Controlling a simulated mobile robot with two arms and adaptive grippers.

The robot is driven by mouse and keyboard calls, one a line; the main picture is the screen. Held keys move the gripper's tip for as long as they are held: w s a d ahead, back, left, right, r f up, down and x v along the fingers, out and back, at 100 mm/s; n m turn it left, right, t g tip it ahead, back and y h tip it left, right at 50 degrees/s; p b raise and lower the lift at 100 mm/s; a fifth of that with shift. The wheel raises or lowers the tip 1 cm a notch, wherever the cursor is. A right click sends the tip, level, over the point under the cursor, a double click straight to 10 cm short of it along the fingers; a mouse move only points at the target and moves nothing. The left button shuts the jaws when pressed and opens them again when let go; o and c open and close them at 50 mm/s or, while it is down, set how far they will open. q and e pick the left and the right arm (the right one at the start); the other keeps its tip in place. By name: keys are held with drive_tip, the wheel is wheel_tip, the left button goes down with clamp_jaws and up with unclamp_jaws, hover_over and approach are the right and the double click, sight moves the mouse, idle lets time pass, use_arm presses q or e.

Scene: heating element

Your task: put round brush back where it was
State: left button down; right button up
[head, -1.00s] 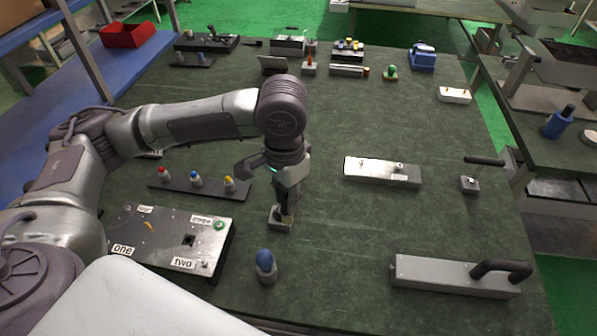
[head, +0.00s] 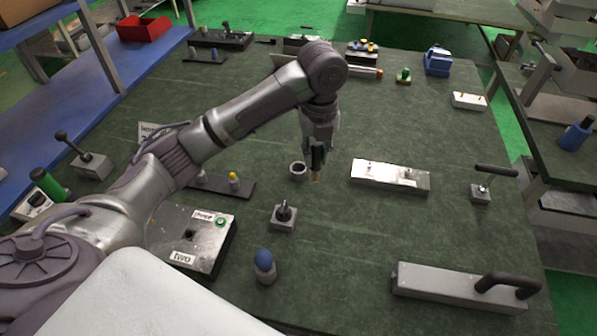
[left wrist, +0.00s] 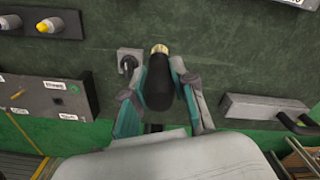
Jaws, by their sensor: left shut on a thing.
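My left gripper (head: 317,165) is shut on the round brush, a dark handle with a brass-coloured tip. In the left wrist view the brush (left wrist: 159,90) lies between the two fingers, tip pointing away from the palm. In the head view only its small tip (head: 315,179) shows below the fingers; the rest is hidden. A small round grey cup (head: 298,170) stands on the table just left of the tip. The brush is apart from the cup in the picture; its height above the table is hard to tell. My right gripper is not in view.
A grey block with a dark upright peg (head: 283,215) stands nearer me. A blue-topped knob (head: 265,265), a labelled box (head: 200,240), a silver plate (head: 390,177) and a bar with a black handle (head: 450,285) surround it.

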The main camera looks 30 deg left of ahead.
use_arm(q)
drive_tip(key=w+a+f+p, duration=0.1)
drive_tip(key=w+a+f, duration=0.1)
drive_tip(key=a+f, duration=0.1)
drive_tip(key=w+a+f+p, duration=0.1)
drive_tip(key=w+a+f, duration=0.1)
drive_tip(key=w+f, duration=0.1)
drive_tip(key=w+a+f+p, duration=0.1)
drive_tip(key=w+a+f, duration=0.1)
drive_tip(key=a+f, duration=0.1)
drive_tip(key=shift+w+a+f, duration=0.15)
drive_tip(key=shift+w+f, duration=0.05)
drive_tip(key=shift+f, duration=0.2)
drive_tip(key=shift+w+a+f, duration=0.15)
drive_tip(key=shift+f, duration=0.45)
drive_tip(key=shift+f, duration=0.15)
drive_tip(key=c, duration=0.9)
unclamp_jaws()
drive_tip(key=shift+c, duration=0.2)
wheel_tip(320, 180, up, 12)
drive_tip(key=b, duration=0.1)
drive_tip(key=shift+r+b, duration=0.25)
drive_tip(key=shift+b, duration=0.1)
